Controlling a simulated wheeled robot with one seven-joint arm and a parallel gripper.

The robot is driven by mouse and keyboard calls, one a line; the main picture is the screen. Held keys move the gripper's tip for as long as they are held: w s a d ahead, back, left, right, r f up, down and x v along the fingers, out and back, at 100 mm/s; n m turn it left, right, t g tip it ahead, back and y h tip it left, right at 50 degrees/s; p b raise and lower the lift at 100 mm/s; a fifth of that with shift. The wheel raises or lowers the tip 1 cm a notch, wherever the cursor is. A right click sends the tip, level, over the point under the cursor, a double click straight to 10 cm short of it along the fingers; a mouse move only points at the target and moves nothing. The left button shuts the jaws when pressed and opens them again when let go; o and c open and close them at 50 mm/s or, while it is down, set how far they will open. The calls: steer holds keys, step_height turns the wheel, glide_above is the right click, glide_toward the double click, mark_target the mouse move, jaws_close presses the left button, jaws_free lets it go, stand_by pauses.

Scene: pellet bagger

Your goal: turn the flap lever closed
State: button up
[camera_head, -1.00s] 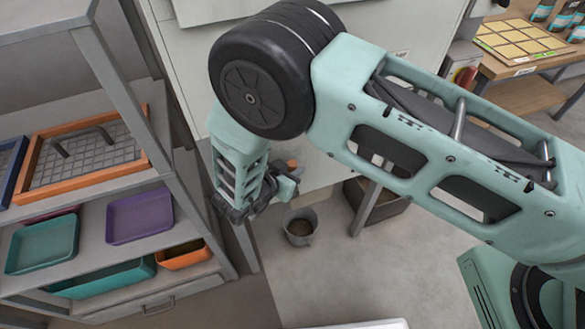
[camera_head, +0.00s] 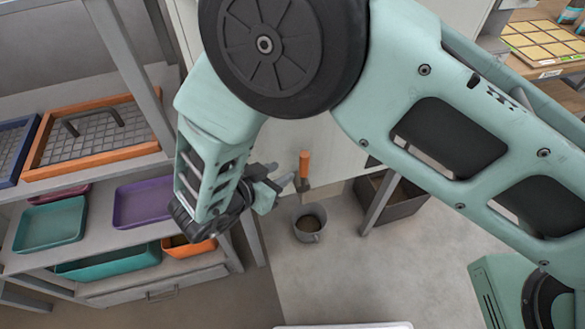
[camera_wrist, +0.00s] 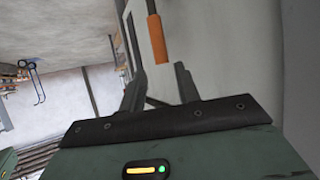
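The flap lever has an orange handle (camera_head: 304,163), which stands roughly upright on the pale machine front. In the wrist view the orange handle (camera_wrist: 157,38) hangs just beyond the fingertips, above the gap between them. My gripper (camera_head: 282,179) is to the left of the handle in the head view and apart from it. In the wrist view my gripper (camera_wrist: 160,82) has its two fingers spread with nothing between them. The flap itself cannot be made out.
A grey bucket (camera_head: 320,236) with brownish contents stands on the floor below the handle. A shelf rack with an orange-rimmed tray (camera_head: 92,172), a purple tray (camera_head: 140,205) and teal trays is at the left. A dark bin (camera_head: 398,206) sits right of the bucket.

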steer(key=b+v, duration=0.1)
steer(key=v, duration=0.5)
steer(key=shift+s, duration=0.15)
steer(key=shift+a+r, duration=0.1)
steer(key=shift+a, duration=0.05)
